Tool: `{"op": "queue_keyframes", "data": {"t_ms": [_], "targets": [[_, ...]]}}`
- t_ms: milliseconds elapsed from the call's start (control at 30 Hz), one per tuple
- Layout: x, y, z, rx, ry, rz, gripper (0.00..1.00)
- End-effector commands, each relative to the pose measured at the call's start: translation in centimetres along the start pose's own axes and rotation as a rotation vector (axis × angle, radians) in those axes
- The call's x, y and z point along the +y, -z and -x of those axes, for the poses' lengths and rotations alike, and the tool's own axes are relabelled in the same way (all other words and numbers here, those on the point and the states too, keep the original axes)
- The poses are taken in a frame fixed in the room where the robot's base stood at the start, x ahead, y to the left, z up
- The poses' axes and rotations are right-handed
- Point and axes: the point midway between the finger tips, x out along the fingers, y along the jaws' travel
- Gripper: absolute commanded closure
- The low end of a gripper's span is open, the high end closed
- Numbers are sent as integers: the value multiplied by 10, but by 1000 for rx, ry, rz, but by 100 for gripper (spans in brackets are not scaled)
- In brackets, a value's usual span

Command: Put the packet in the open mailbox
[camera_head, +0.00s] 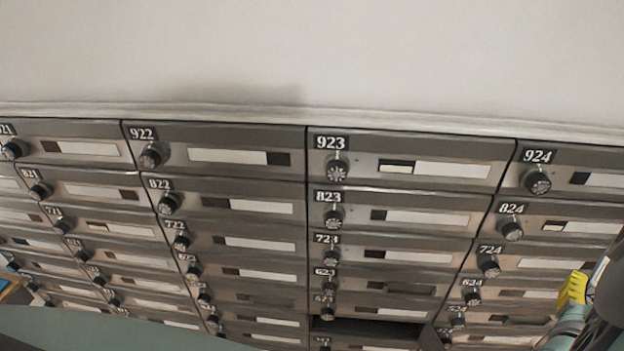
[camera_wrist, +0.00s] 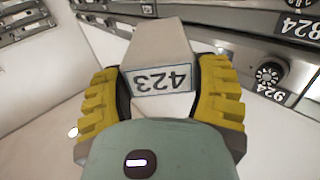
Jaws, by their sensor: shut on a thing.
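The packet (camera_wrist: 160,58) is a pale box with a label reading 423, upside down in the wrist view. My gripper (camera_wrist: 163,85) is shut on it, with one yellow finger on each side. In the head view only a yellow finger of my gripper (camera_head: 573,288) shows at the lower right, in front of the right-hand mailbox column; the packet cannot be made out there. A dark opening, which looks like the open mailbox (camera_head: 375,328), is low in the column under 923, below the box marked 523. Its lower part is near the picture's bottom edge.
Shut grey mailboxes (camera_head: 410,165) with round dials and number plates fill the wall. A plain white surface (camera_head: 310,50) lies above them. In the wrist view, mailbox 924 (camera_wrist: 272,75) is to the right of my gripper.

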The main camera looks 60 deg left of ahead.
Motion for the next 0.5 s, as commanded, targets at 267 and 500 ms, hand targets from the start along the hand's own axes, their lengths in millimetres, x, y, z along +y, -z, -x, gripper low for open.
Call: {"op": "queue_keyframes", "data": {"t_ms": [267, 500], "targets": [[-21, -48, 3, -1, 61, 0, 70], [-49, -112, 10, -3, 150, 2, 70]]}}
